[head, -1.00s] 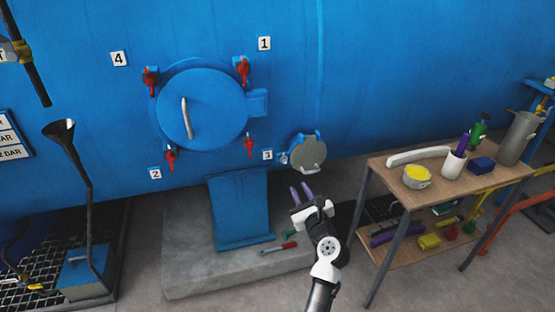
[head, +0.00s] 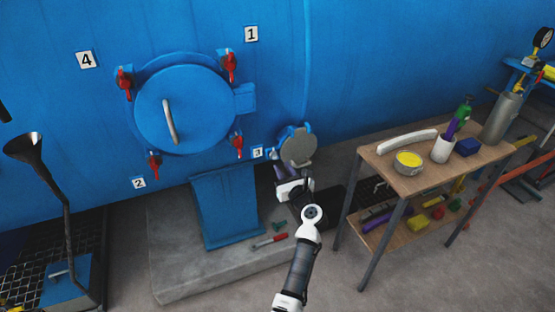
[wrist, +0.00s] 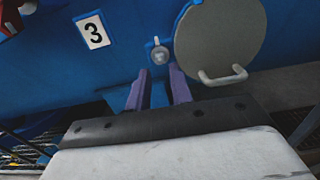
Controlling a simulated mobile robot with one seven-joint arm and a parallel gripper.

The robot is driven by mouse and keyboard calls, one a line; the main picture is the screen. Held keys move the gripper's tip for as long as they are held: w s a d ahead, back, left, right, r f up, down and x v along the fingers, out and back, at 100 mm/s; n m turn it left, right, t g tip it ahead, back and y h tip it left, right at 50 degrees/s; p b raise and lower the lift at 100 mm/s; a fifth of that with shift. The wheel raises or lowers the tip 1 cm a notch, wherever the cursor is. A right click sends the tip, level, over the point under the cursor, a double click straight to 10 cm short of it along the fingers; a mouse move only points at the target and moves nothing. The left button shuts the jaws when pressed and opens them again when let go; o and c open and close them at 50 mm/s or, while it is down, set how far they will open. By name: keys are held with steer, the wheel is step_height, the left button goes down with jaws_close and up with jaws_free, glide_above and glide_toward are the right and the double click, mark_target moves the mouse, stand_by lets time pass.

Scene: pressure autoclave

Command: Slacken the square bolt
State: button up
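The square bolt (wrist: 160,54) is a small grey metal piece on a blue mount, just left of the small round grey cover (wrist: 222,38) in the wrist view. In the head view this cover (head: 298,147) is low on the blue vessel, right of label 3. My gripper (wrist: 160,84) has two purple fingers, apart and with nothing between them. The bolt shows beyond the fingertips, roughly in line with the gap, and looks clear of them. In the head view my gripper (head: 284,174) is just below the cover, and its fingertips are partly hidden.
The large round door (head: 185,112) with red clamps is up and left. A wooden table (head: 440,170) with containers stands right.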

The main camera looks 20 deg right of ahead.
mark_target(276, 158)
steer(key=shift+w+a, duration=0.1)
steer(key=shift+w, duration=2.45)
jaws_close()
